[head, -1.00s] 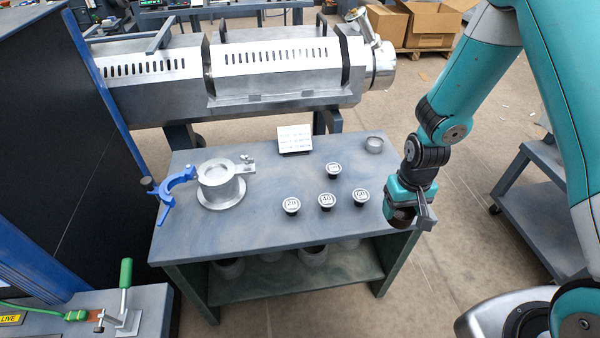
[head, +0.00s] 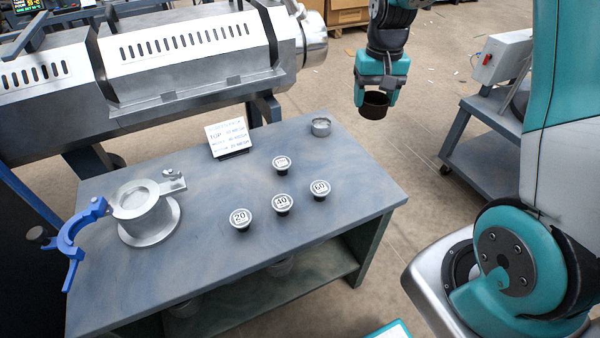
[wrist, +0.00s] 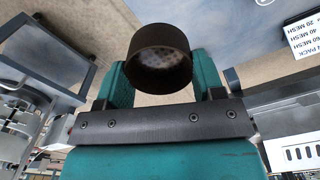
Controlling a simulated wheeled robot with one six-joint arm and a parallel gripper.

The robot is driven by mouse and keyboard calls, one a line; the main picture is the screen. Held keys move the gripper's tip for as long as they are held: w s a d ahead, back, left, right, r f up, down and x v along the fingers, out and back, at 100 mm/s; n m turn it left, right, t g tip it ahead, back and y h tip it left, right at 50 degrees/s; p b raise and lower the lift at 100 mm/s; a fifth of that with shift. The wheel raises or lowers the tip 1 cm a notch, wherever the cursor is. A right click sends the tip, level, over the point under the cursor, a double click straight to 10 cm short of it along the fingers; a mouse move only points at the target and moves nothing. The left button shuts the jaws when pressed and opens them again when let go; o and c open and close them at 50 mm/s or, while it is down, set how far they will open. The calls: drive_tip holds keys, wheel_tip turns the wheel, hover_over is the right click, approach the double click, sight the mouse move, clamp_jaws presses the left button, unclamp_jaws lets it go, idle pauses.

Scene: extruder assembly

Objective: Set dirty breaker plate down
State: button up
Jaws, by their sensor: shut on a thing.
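My gripper (head: 376,94) is shut on the dirty breaker plate (head: 373,106), a dark brown, short round piece. It hangs in the air beyond the right back corner of the table (head: 210,262), over the floor. In the wrist view the breaker plate (wrist: 160,50) sits between the two teal fingers, and a perforated face shows inside its dark rim. The table is blue-grey and has clear surface on its right side.
The extruder (head: 180,55) runs behind. A grey cart (head: 490,150) stands to the right.

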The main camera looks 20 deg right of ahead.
sight(358, 174)
wheel_tip(358, 174, down, 20)
drive_tip(key=shift+b, duration=1.2)
drive_tip(key=shift+f, duration=0.1)
drive_tip(key=o, duration=1.2)
